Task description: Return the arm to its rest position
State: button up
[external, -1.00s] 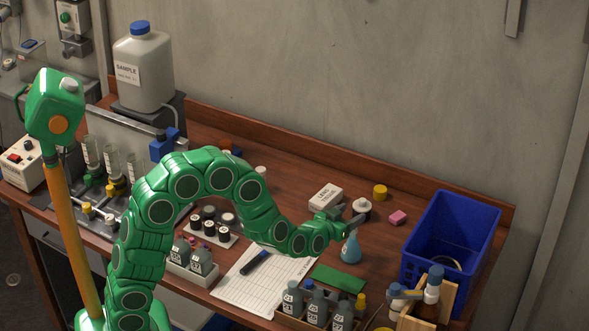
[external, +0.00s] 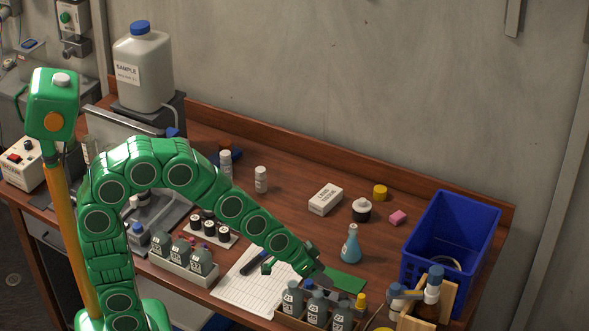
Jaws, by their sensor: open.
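My gripper (external: 328,284) is at the end of my green segmented arm, which arches over the left of the bench and slopes down to the right. The gripper is open, with nothing seen between its jaws. It is low over the front of the bench, by the near edge of a green mat (external: 347,280) and just behind a rack of grey bottles (external: 318,306). I cannot tell whether it touches the mat or a bottle. A blue flask (external: 350,246) stands behind the gripper, apart from it.
A white box (external: 326,198), black-and-white pot (external: 362,210) and pink block (external: 397,218) sit behind. A bottle tray (external: 184,263) stands under my arm.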

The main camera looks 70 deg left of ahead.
jog(key=s+r+g, duration=0.2)
jog(key=s+g, duration=0.2)
jog(key=s, duration=1.3)
jog(key=s+r+g+y, duration=0.1)
jog(key=s+g, duration=0.4)
jog(key=s, duration=1.2)
jog(key=shift+s+a+r+m, duration=0.25)
jog(key=shift+a+r+m, duration=0.2)
jog(key=shift+r, duration=0.25)
